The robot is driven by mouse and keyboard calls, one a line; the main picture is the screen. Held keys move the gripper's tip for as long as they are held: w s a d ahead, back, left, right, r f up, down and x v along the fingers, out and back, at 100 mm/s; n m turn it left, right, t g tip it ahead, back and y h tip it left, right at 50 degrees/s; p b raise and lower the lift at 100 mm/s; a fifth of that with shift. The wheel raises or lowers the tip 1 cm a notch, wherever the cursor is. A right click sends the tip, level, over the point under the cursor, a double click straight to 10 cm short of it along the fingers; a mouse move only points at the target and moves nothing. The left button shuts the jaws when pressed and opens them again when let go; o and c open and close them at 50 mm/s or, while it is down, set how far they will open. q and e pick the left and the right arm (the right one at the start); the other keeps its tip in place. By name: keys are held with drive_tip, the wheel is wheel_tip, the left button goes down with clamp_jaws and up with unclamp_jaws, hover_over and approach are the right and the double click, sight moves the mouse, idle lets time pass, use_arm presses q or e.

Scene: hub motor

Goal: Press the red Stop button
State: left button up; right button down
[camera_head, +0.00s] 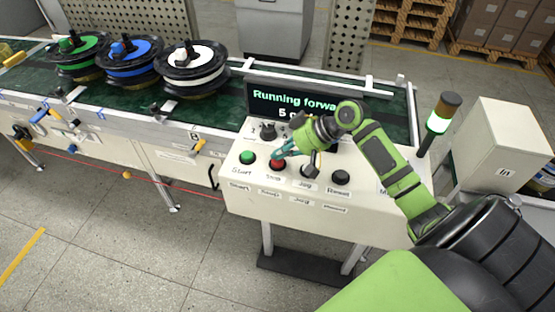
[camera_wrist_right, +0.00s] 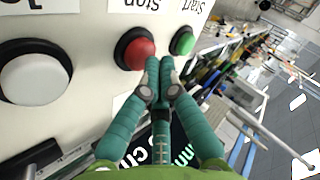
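The red Stop button (camera_head: 277,163) sits on the sloped face of the white control box (camera_head: 300,207), between the green Start button (camera_head: 247,157) and the Jog button (camera_head: 309,171). My right gripper (camera_head: 281,153) is right at the red button and partly covers it. In the right wrist view the teal fingers (camera_wrist_right: 160,66) are together, with nothing between them, and their tips are at the edge of the red button (camera_wrist_right: 134,49). I cannot tell whether they touch it. The green button (camera_wrist_right: 182,42) is just beside them. My left gripper is in neither view.
A display (camera_head: 290,104) behind the buttons reads "Running forward". A black Reset button (camera_head: 341,177) is to the right. A conveyor (camera_head: 130,92) carries green, blue and white reels on the left. A signal tower (camera_head: 438,120) lit green and a white box (camera_head: 497,143) stand on the right.

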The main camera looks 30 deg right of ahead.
drive_tip(key=shift+f, duration=0.45)
idle(0.4)
drive_tip(key=shift+r, duration=0.1)
drive_tip(key=shift+r+p, duration=0.9)
drive_tip(key=shift+p, duration=0.1)
wheel_tip(320, 180, up, 5)
drive_tip(key=p, duration=0.5)
idle(0.4)
